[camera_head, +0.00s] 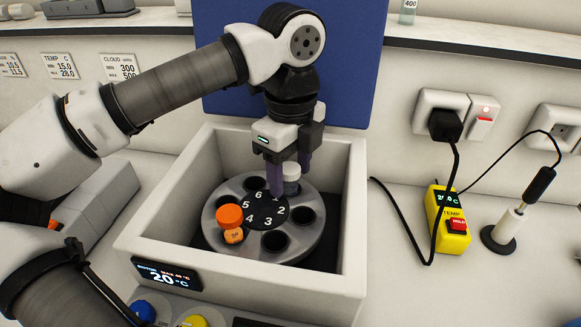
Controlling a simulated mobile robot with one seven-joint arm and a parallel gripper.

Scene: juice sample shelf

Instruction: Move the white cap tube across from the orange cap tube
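The orange cap tube (230,216) stands in the rotor (253,251) at its left front, by number 4, with part of its orange body showing under the cap. The white cap tube (291,172) is at the back right of the rotor, by number 1. My gripper (290,180) points down at the white cap tube, its purple fingers apart on either side of the cap. One finger is in front on the left, the other behind on the right. Whether they touch the cap is not clear. The foot of the white cap tube is hidden.
The rotor sits inside a deep white box (345,255) whose walls surround it. Empty holes show by numbers 2 and 3. A yellow temperature meter (447,240), a black cable and a probe stand (505,238) are on the right. A shelf runs along the back.

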